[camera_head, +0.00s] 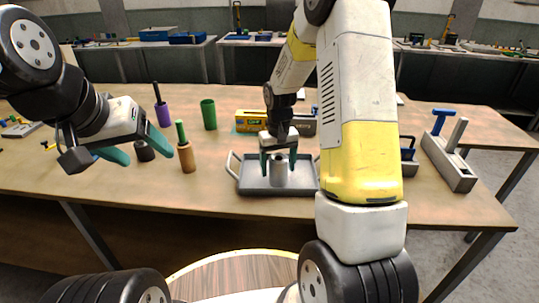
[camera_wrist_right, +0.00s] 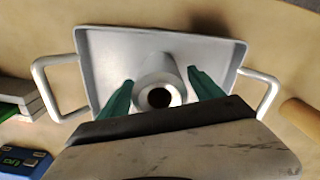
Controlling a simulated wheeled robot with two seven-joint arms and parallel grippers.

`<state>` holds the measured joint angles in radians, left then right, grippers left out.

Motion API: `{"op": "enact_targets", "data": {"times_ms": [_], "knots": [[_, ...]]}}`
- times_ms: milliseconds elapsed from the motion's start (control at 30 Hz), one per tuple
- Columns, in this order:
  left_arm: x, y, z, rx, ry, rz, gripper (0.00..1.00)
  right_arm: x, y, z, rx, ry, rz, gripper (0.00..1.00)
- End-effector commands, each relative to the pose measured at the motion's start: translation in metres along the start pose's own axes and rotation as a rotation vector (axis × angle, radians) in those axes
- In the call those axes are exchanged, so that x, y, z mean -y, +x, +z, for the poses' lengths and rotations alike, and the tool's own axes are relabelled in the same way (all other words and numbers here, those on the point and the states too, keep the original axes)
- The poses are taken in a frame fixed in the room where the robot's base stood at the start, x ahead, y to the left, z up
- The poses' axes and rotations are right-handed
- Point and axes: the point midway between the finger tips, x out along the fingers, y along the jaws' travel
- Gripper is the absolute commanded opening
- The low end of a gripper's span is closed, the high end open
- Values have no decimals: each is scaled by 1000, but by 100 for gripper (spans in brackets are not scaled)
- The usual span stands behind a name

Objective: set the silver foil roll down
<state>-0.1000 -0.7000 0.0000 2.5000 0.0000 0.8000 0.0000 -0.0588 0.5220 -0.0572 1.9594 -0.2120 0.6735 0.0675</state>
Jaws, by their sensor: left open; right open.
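The silver foil roll (camera_head: 278,172) stands upright on the grey tray (camera_head: 247,185), near its middle. In the right wrist view I look down on the roll's round end (camera_wrist_right: 170,70) with its dark hole, and the tray (camera_wrist_right: 100,50) has a white handle at each end. My right gripper (camera_head: 278,161) is open, with one teal finger on each side of the roll; I cannot tell if either finger touches it. My left gripper (camera_head: 136,150) is open and empty above the left part of the table, apart from the tray.
Left of the tray stand a tan roll with a green peg (camera_head: 187,157), a purple roll (camera_head: 163,116), a green cylinder (camera_head: 208,115) and a dark roll (camera_head: 145,151). A yellow box (camera_head: 250,121) lies behind the tray. A grey holder (camera_head: 450,165) sits at the right.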

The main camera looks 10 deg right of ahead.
Motion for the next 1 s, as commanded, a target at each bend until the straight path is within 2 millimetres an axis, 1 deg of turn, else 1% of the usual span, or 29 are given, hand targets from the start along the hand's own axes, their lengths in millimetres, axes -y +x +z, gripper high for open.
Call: {"op": "enact_targets", "data": {"times_ms": [67, 167, 267, 400, 500, 600, 767, 867, 967, 1000], "knots": [[0, 0, 0, 0, 0, 0, 70, 0, -4, -1, -3, 0, 0, 75], [0, 0, 0, 0, 0, 0, 70, 0, -16, -1, -4, 0, 0, 75], [0, 0, 0, 0, 0, 0, 70, 0, -36, -1, -6, 0, 0, 75], [0, 0, 0, 0, 0, 0, 70, 0, -68, -1, -7, -1, 0, 75], [0, 0, 0, 0, 0, 0, 70, 0, -88, -2, -7, -1, 0, 75], [0, 0, 0, 0, 0, 0, 70, 0, -104, -1, -4, -1, 0, 75], [0, 0, 0, 0, 0, 0, 70, 0, -120, 0, -3, 0, -1, 75], [0, 0, 0, 0, 0, 0, 70, 1, -132, 5, -19, 2, -5, 75], [0, 0, 0, 0, 0, 0, 70, 3, -155, 21, -65, 8, -19, 75], [0, 0, 0, 0, 0, 0, 70, 4, -167, 31, -93, 11, -26, 75]]}}
